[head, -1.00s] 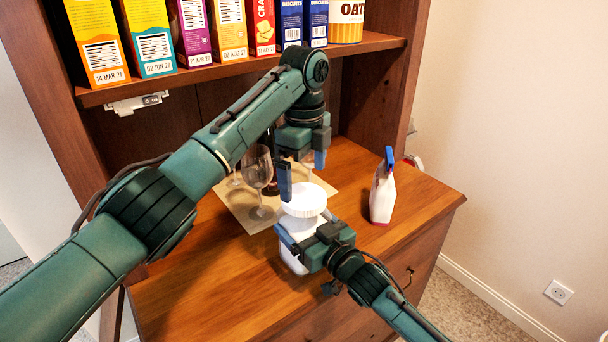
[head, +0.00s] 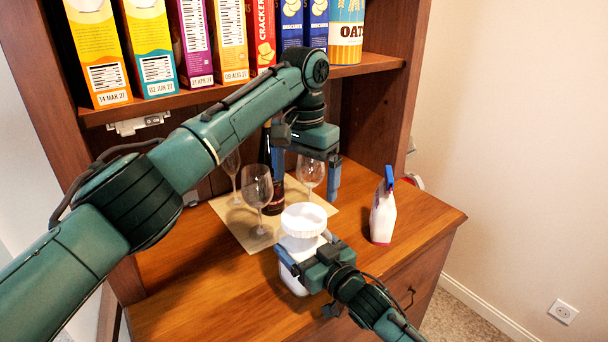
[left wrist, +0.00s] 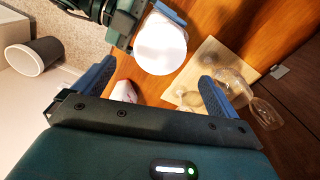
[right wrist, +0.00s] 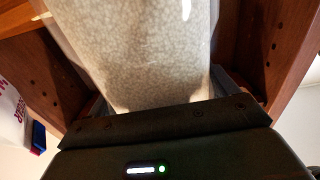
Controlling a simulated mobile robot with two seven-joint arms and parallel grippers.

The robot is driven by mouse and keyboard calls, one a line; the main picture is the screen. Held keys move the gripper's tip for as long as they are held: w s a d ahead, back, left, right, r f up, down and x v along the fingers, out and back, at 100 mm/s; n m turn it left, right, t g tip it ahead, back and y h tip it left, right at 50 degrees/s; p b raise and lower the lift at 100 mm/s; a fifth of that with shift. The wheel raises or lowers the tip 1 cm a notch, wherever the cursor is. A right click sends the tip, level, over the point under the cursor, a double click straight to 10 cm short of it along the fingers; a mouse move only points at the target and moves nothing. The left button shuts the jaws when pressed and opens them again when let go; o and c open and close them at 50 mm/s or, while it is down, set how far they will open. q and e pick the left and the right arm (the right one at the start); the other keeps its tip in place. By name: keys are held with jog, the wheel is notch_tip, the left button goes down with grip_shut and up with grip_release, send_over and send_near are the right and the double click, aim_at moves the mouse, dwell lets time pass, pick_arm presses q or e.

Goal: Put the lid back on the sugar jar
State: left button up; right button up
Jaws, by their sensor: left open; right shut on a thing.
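The white sugar jar (head: 293,279) stands upright at the front of the wooden counter. Its white ridged lid (head: 304,220) sits on top and looks about level; I cannot tell whether it is fully seated. The lid shows as a plain white disc in the left wrist view (left wrist: 160,45). My left gripper (head: 307,172) is open and empty above the lid, apart from it. My right gripper (head: 306,250) is shut on the jar's body from the front right. The jar's pale speckled wall (right wrist: 145,50) fills the right wrist view.
Wine glasses (head: 258,186) and a dark bottle (head: 277,190) stand on a beige mat (head: 240,226) behind the jar. Cereal boxes (head: 152,45) line the shelf above. The counter's front left is clear.

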aim_at(304, 215)
pick_arm(q)
jog(key=shift+r+n, duration=0.1)
jog(key=shift+n, duration=0.4)
jog(key=shift+f, duration=4)
jog(key=c, duration=1)
jog(key=o, duration=1.1)
jog(key=shift+c, duration=0.2)
